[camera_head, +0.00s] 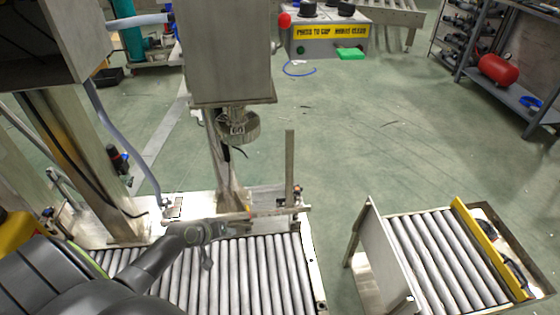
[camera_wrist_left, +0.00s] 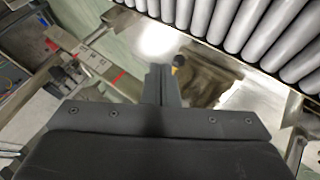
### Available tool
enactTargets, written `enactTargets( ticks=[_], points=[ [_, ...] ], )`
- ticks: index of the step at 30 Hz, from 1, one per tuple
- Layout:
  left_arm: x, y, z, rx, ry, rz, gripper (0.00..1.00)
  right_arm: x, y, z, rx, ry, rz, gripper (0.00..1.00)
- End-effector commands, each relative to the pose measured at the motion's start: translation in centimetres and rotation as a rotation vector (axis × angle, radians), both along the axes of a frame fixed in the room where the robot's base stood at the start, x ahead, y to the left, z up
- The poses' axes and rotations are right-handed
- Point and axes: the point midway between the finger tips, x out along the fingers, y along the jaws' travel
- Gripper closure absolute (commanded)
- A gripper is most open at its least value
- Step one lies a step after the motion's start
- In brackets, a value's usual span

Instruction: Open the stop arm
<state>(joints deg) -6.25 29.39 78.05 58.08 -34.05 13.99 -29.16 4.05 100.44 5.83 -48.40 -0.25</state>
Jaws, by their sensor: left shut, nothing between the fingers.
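A long thin metal bar (camera_head: 270,213), which looks like the stop arm, lies across the back edge of the roller conveyor (camera_head: 250,270). An upright metal post (camera_head: 289,165) stands near its right end. My left gripper (camera_head: 218,231) comes in from the lower left and is just in front of the bar, above the rollers. Whether it touches the bar I cannot tell. In the left wrist view my left gripper (camera_wrist_left: 162,80) has its fingers together with nothing between them. My right gripper is in neither view.
A machine head (camera_head: 228,50) hangs above the bar. A second roller conveyor (camera_head: 440,260) with a metal plate and a yellow rail stands to the right, across a gap. A control box (camera_head: 328,38) with a yellow label is at the back. The green floor between is clear.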

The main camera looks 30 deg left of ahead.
Motion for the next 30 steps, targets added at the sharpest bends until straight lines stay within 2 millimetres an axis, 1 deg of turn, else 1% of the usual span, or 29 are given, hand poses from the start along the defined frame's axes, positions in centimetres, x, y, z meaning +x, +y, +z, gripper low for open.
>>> enactTargets(
  ticks=[1,3,6,10,11,12,14,15,17,18,21,25,27,30],
  points=[
    [1.3,-0.3,-0.2,-0.034,-0.032,-0.013,1.0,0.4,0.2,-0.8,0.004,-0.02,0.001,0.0],
    [2.7,-1.1,1.1,-0.092,-0.069,-0.033,1.0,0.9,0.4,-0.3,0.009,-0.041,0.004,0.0],
    [4.3,-2.5,3.0,-0.173,-0.115,-0.072,1.0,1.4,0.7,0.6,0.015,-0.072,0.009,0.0],
    [5.7,-4.7,5.6,-0.277,-0.164,-0.14,1.0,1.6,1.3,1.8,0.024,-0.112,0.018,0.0],
    [6.0,-5.1,6.3,-0.304,-0.176,-0.156,1.0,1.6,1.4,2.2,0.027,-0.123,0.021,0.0],
    [6.6,-5.4,7.7,-0.349,-0.195,-0.168,1.0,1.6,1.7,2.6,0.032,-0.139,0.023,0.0],
    [7.9,-5.0,10.3,-0.422,-0.225,-0.157,1.0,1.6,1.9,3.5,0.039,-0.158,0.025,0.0],
    [8.7,-4.6,11.8,-0.472,-0.244,-0.141,1.0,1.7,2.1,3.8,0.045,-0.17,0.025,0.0],
    [9.9,-3.9,14.1,-0.545,-0.272,-0.119,1.0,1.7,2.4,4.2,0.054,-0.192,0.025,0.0],
    [10.6,-3.4,15.6,-0.593,-0.291,-0.104,1.0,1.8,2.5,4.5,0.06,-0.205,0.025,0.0],
    [12.0,-2.3,19.1,-0.705,-0.329,-0.073,1.0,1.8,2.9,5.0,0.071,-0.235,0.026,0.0],
    [13.2,-1.2,22.8,-0.819,-0.363,-0.044,1.0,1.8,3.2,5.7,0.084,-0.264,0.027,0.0],
    [13.5,-0.8,24.1,-0.863,-0.375,-0.033,1.0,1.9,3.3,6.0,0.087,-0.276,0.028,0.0],
    [13.8,-0.4,25.4,-0.903,-0.384,-0.025,1.0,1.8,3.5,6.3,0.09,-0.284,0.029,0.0]
  ],
)
